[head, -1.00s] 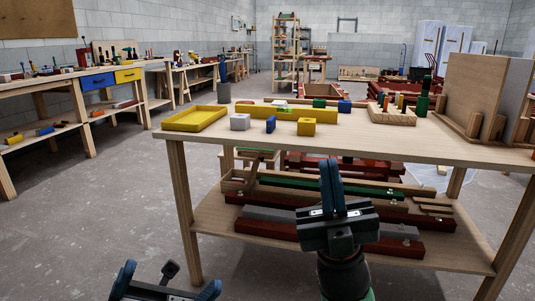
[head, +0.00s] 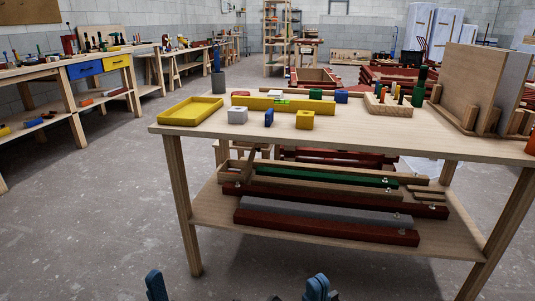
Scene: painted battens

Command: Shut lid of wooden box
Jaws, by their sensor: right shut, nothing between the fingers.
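A narrow open-topped wooden box (head: 234,173) sits at the left of the table's lower shelf. A short wooden piece stands up beside it; I cannot tell whether it is a lid. No clear lid shows. My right gripper (head: 319,287) is at the bottom edge, its blue fingers shut and empty, well in front of the shelf and apart from the box. A blue fingertip of my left gripper (head: 155,285) shows at the bottom left; the rest is cut off by the frame.
The table top (head: 380,138) holds a yellow tray (head: 191,112), several blocks and a peg holder (head: 388,106). Upright boards (head: 470,85) stand at its right. Red battens (head: 325,227) lie on the lower shelf (head: 215,215). The floor at left is clear.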

